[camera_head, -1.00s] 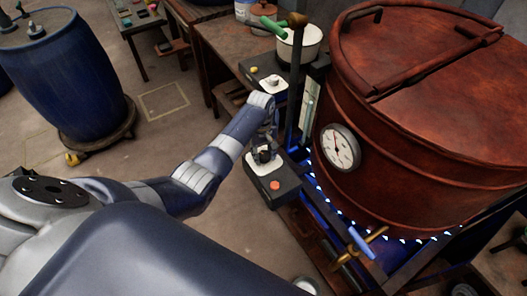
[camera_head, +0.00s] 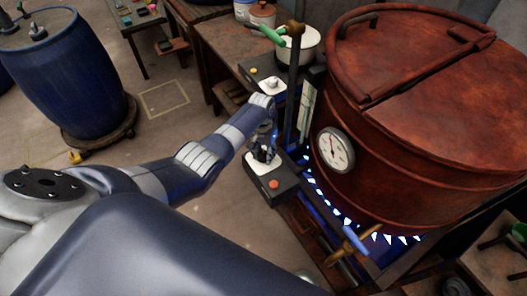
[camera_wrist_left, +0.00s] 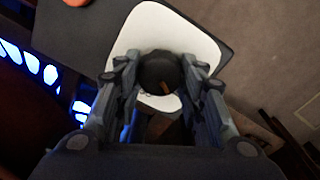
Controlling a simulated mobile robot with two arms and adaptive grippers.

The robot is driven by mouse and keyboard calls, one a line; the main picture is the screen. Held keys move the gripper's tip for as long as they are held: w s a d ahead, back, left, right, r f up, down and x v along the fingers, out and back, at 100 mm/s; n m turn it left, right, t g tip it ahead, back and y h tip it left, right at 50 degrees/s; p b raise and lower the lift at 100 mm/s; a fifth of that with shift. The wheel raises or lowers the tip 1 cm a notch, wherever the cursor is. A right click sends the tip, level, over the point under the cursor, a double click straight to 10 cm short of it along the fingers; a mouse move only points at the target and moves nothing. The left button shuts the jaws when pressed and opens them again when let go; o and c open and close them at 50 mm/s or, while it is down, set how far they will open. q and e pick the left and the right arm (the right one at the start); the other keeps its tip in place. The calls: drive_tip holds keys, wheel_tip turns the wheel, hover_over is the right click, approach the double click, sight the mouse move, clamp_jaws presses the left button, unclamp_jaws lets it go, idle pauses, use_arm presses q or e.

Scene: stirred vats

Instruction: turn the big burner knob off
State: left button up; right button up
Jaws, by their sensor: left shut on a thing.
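The big burner knob (camera_wrist_left: 160,70) is dark and round, on a white plate (camera_wrist_left: 205,50) of a dark control box (camera_head: 283,189). In the left wrist view it sits between my left fingers, and a small orange mark shows on its near side. My left gripper (camera_head: 263,150) reaches down over the box and is shut on the knob, which it partly hides in the head view. Blue flames (camera_head: 347,221) burn under the big copper vat (camera_head: 405,150). My right gripper is not in view.
An orange-red button (camera_head: 273,184) is on the same box. A second box with a pale knob (camera_head: 272,84) stands behind it. A white dial gauge (camera_head: 335,150) is on the vat.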

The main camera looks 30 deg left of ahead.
sight(265, 153)
use_arm(q)
drive_tip(key=m, duration=0.6)
drive_tip(key=shift+d, duration=0.1)
drive_tip(key=m, duration=0.6)
drive_tip(key=shift+d, duration=0.1)
drive_tip(key=shift+s, duration=0.1)
idle(0.4)
drive_tip(key=o, duration=1)
drive_tip(key=shift+f, duration=0.1)
drive_tip(key=shift+o, duration=0.2)
wheel_tip(265, 153, up, 12)
drive_tip(key=shift+w, duration=0.25)
